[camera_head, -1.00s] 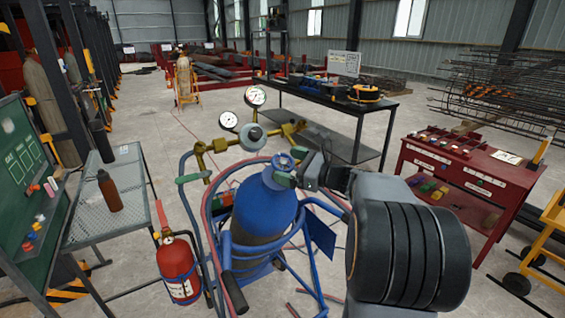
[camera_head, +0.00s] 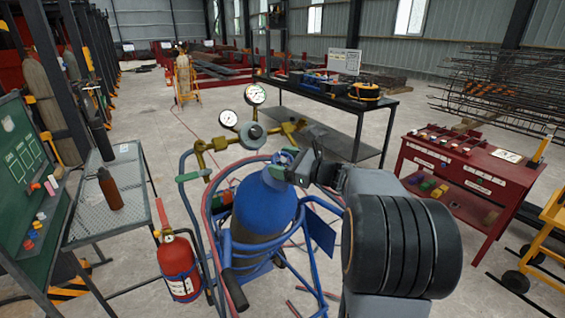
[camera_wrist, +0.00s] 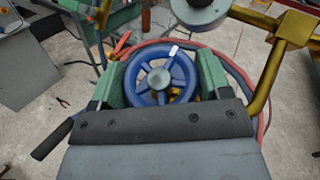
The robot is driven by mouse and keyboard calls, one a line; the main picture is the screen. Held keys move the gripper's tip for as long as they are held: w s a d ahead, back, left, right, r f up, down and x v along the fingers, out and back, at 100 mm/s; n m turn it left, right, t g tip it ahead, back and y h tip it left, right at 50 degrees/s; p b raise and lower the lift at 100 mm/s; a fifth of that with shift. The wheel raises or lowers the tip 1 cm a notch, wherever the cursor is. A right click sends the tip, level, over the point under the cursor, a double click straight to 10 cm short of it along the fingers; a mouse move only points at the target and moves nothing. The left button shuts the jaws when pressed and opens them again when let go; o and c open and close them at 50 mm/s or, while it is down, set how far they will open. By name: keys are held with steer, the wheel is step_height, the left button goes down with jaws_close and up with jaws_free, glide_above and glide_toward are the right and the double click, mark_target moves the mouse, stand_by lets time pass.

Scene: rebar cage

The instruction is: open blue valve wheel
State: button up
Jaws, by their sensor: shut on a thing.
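The blue valve wheel (camera_wrist: 160,80) has spokes, a grey hub and a white mark on its rim at the upper right in the wrist view. In the head view the wheel (camera_head: 287,156) sits on top of the blue gas cylinder (camera_head: 264,205), mostly hidden by my gripper. My gripper (camera_wrist: 160,77) has green fingers on the left and right sides of the wheel, shut on its rim. In the head view my gripper (camera_head: 287,168) reaches in from the right. The brass regulator with two gauges (camera_head: 255,95) is just behind the wheel.
A blue cart frame and red hoses surround the cylinder. A red fire extinguisher (camera_head: 178,265) stands at left, beside a mesh table (camera_head: 120,190) with a brown bottle (camera_head: 110,188). A red tool cabinet (camera_head: 470,170) stands right, and a black workbench (camera_head: 330,103) stands behind.

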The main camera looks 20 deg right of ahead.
steer(key=shift+c, duration=1.1)
